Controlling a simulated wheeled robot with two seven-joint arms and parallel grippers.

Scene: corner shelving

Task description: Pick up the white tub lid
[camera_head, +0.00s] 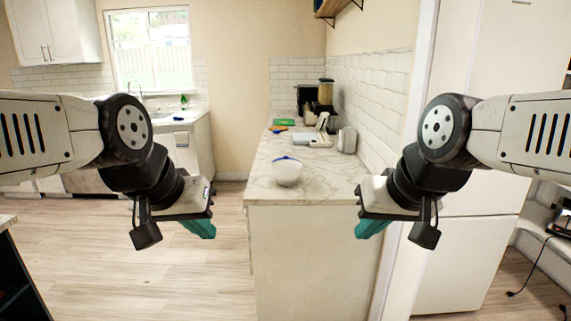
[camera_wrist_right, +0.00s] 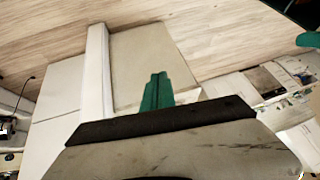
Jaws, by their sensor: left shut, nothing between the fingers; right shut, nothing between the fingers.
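A white rounded tub (camera_head: 287,173) with a blue edge on top stands on the near end of the marble counter in the head view. I cannot make out a separate white lid; flat whitish items (camera_head: 314,140) lie further back on the counter. My left gripper (camera_head: 202,229) hangs in the air left of the counter, shut and empty. My right gripper (camera_head: 370,229) hangs in front of the counter's right side, shut and empty, apart from the tub. Its teal fingers also show in the right wrist view (camera_wrist_right: 157,92).
The marble counter (camera_head: 315,184) runs back along a tiled wall. A white toaster-like appliance (camera_head: 347,140), a green board (camera_head: 285,122) and a blender (camera_head: 326,93) stand further back. A tall white fridge-like cabinet (camera_head: 466,258) is at the right. The wooden floor (camera_head: 130,255) at left is clear.

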